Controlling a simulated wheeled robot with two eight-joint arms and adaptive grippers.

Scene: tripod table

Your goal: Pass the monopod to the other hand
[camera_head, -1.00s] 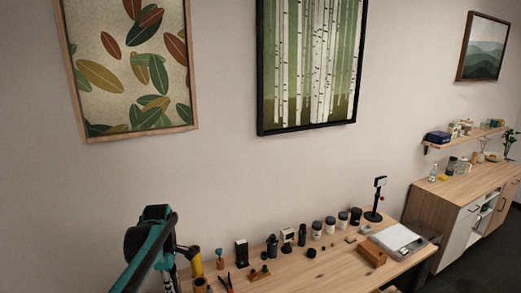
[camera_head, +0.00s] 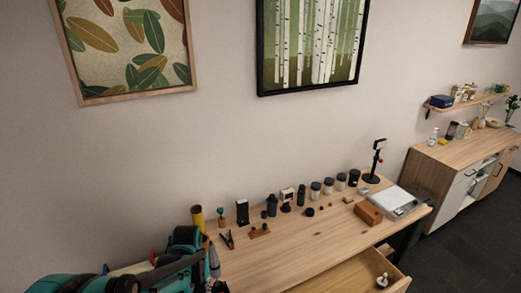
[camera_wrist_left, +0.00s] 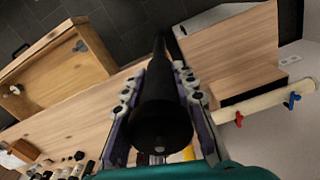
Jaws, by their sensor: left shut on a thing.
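In the left wrist view the monopod (camera_wrist_left: 160,118) is a thick black rod, its near end wide and its far part thinning away toward the top of the picture. My left gripper (camera_wrist_left: 158,92) is shut around it, one finger on each side. The monopod points over the table and floor, and its far tip is hard to make out. In the head view my teal left arm fills the lower left corner, and I cannot make out its fingers or the monopod there. My right gripper is in neither view.
The wooden table (camera_head: 310,238) carries a row of small black items, several lidded jars (camera_head: 328,186), a brown block (camera_head: 368,212) and a grey scale (camera_head: 397,202). A yellow cylinder (camera_head: 198,218) stands at the left. An open drawer (camera_head: 345,283) juts from the front.

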